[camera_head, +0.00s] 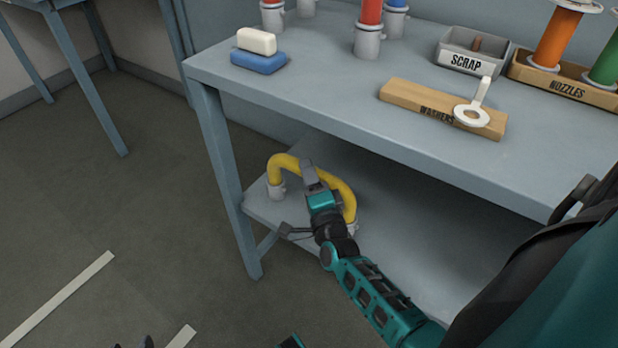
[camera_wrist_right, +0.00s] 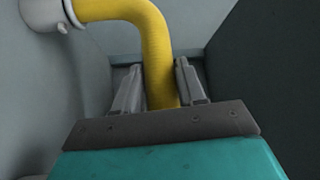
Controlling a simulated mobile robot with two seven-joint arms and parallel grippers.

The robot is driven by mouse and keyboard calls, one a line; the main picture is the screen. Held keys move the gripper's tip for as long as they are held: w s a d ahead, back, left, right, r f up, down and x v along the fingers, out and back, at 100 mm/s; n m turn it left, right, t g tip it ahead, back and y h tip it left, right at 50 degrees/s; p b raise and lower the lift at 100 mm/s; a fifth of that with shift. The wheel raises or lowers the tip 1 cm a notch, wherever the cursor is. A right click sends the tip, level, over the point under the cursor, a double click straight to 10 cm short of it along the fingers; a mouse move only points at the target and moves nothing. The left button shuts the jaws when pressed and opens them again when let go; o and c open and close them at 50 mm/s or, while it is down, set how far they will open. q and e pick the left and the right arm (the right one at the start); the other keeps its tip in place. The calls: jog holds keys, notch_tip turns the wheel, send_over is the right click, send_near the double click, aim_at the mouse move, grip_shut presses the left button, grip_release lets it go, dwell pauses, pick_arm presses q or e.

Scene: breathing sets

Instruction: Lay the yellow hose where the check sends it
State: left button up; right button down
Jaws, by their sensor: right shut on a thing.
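The yellow hose (camera_head: 283,163) is bent into an arch at the lower shelf of the bench, with a grey-white coupling at each end. One coupling (camera_head: 276,188) shows at the left, and the other is partly hidden behind my right arm. My right gripper (camera_head: 309,172) is shut on the yellow hose near the middle of its arch. In the right wrist view the hose (camera_wrist_right: 152,40) passes between the two fingers, with a white coupling (camera_wrist_right: 45,12) at the upper left. Dark tips at the bottom edge of the head view may be my left gripper (camera_head: 147,343); its jaws cannot be made out.
The bench top (camera_head: 330,100) holds a blue and white sponge stack (camera_head: 258,60), red and blue hoses in couplings, a SCRAP bin (camera_head: 468,53), a WASHERS board (camera_head: 407,96) with a white ring tool (camera_head: 472,116), and a NOZZLES rack (camera_head: 530,75). The lower shelf (camera_head: 400,215) is bare at right.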

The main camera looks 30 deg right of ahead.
pick_arm(q)
jog(key=shift+w+a, duration=0.1)
pick_arm(e)
jog(key=c, duration=0.7)
grip_release()
jog(key=shift+f, duration=0.1)
jog(key=shift+o, duration=0.2)
